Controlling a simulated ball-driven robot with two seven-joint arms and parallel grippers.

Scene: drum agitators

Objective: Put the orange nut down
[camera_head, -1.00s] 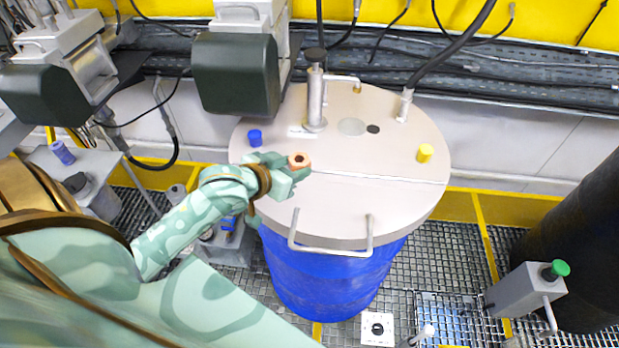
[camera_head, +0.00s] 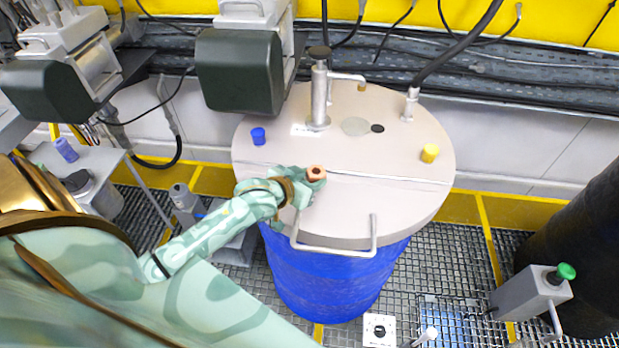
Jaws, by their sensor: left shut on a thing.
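The orange nut (camera_head: 316,172) is a small ring with a dark hole, above the left part of the round beige drum lid (camera_head: 390,180). My left gripper (camera_head: 309,178) is shut on the nut, its arm reaching in from the left over the lid's near-left edge. I cannot tell whether the nut touches the lid or is held just above it. The lid lies on a blue drum (camera_head: 325,280). My right gripper is not in view.
A blue cap (camera_head: 258,136) and a yellow cap (camera_head: 430,153) stand on the lid. A metal pump fitting (camera_head: 319,95) rises at its back and a handle (camera_head: 372,235) at its front. Dark green motor housings (camera_head: 238,72) hang at upper left.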

